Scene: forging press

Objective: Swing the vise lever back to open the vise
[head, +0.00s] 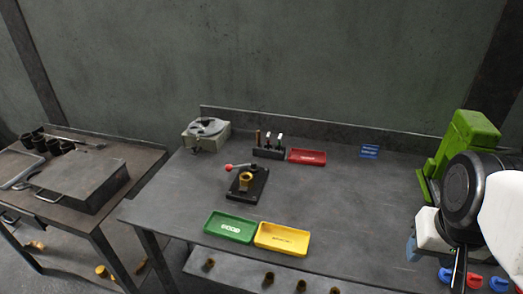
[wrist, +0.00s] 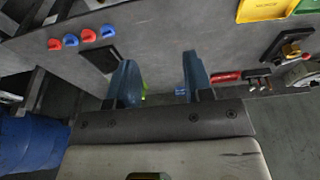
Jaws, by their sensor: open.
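The vise (head: 246,185) stands near the middle of the bench on a black base plate, with a brass-coloured round part in it. Its lever (head: 241,166) points left and ends in a red knob (head: 229,168). In the wrist view the vise (wrist: 288,44) is small at the upper right, and its lever is hard to make out. My gripper (wrist: 160,78) has two blue fingers spread apart with nothing between them. In the head view my arm is at the far right, well away from the vise, and the fingers are mostly hidden.
A green tray (head: 229,227) and yellow tray (head: 282,238) lie in front of the vise. A green machine (head: 470,135) stands right. The bench between is clear.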

